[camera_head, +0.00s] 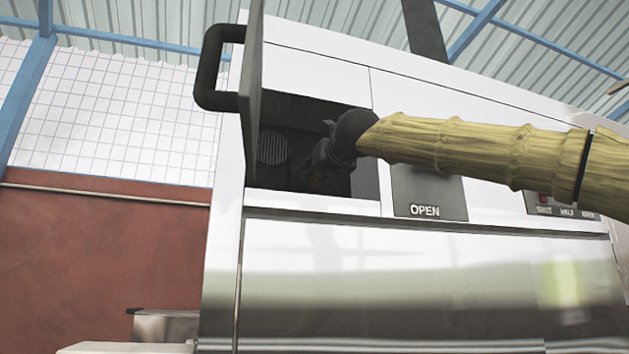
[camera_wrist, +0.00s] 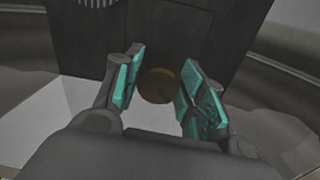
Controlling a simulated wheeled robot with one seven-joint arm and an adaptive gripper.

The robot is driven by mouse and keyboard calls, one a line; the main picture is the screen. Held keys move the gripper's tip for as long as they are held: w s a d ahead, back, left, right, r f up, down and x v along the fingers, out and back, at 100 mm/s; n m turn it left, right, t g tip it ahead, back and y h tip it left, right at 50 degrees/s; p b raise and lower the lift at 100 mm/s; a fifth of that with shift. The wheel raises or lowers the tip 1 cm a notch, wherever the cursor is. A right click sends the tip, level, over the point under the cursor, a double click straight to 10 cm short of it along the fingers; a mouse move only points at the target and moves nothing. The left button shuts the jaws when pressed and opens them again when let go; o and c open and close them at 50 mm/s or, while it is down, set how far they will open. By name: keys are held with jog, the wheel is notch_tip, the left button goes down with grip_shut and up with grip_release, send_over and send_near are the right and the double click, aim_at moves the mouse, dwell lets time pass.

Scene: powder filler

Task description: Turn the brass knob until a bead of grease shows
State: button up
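The brass knob (camera_wrist: 158,86) shows in the wrist view as a dim round brown disc on a dark surface. My gripper (camera_wrist: 157,88) has its two teal-padded fingers apart, one on each side of the knob in the picture. How far the fingertips are from the knob in depth I cannot tell. In the head view my gripper (camera_head: 325,165) is dark and reaches into the open compartment (camera_head: 285,125) of the machine. The knob is hidden there, and no grease can be made out.
The compartment door (camera_head: 253,85) stands open at the left, with a black handle (camera_head: 212,68). A grey panel marked OPEN (camera_head: 430,188) and a small control panel sit right of the opening. My yellow-sleeved arm crosses the machine front. The compartment walls are close around my gripper.

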jog(key=shift+o, duration=1)
jog(key=shift+s+d+r, duration=0.15)
jog(key=shift+s+d, duration=0.05)
jog(key=shift+s, duration=0.15)
jog(key=shift+w+a+f, duration=0.15)
jog(key=shift+w+f, duration=0.05)
jog(key=shift+w, duration=0.05)
jog(key=v, duration=1.2)
jog(key=shift+s+r, duration=0.1)
